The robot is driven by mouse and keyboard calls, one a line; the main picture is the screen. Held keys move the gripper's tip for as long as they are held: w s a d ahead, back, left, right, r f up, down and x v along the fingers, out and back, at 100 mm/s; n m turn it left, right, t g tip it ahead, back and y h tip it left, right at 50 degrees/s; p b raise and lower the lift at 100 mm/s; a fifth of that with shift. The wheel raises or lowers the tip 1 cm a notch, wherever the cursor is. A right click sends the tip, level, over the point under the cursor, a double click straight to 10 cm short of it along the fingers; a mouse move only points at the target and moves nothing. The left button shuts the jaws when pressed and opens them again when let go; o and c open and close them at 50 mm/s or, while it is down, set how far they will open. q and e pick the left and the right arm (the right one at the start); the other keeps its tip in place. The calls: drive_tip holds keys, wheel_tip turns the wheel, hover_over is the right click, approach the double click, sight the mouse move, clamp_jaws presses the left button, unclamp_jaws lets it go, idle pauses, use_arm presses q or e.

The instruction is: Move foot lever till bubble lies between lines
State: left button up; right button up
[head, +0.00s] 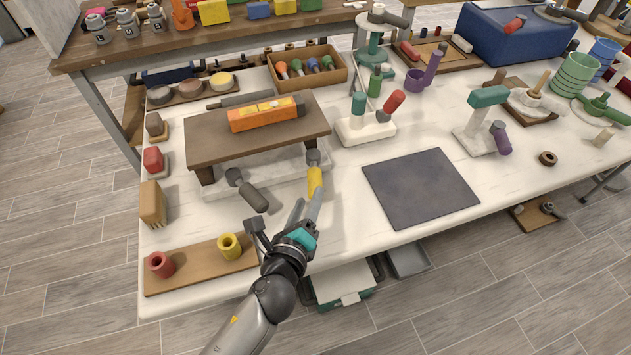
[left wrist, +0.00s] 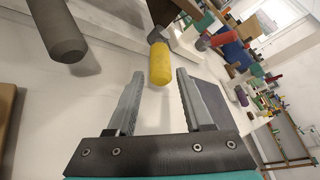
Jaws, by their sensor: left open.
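An orange spirit level (head: 266,113) lies on a brown wooden platform (head: 220,133) at the left of the workbench. Its vial is too small to read, so I cannot tell where the bubble lies. A foot lever with a yellow handle (head: 314,182) sticks out at the platform's front right; it also shows in the left wrist view (left wrist: 160,64). A dark grey lever (head: 252,194) sticks out at the front left and also shows in the left wrist view (left wrist: 58,32). My left gripper (head: 308,207) is open, its fingers pointing at the yellow handle, which appears just beyond and between the fingertips.
A wooden strip with a red cup (head: 160,264) and a yellow cup (head: 230,246) lies at the front left. A dark square mat (head: 420,188) lies to the right. A white-based fixture (head: 366,130) with coloured handles stands behind it.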

sight(316, 183)
use_arm(q)
drive_tip(key=b+x, duration=0.1)
drive_tip(key=x, duration=0.6)
clamp_jaws()
idle(0.4)
idle(1.0)
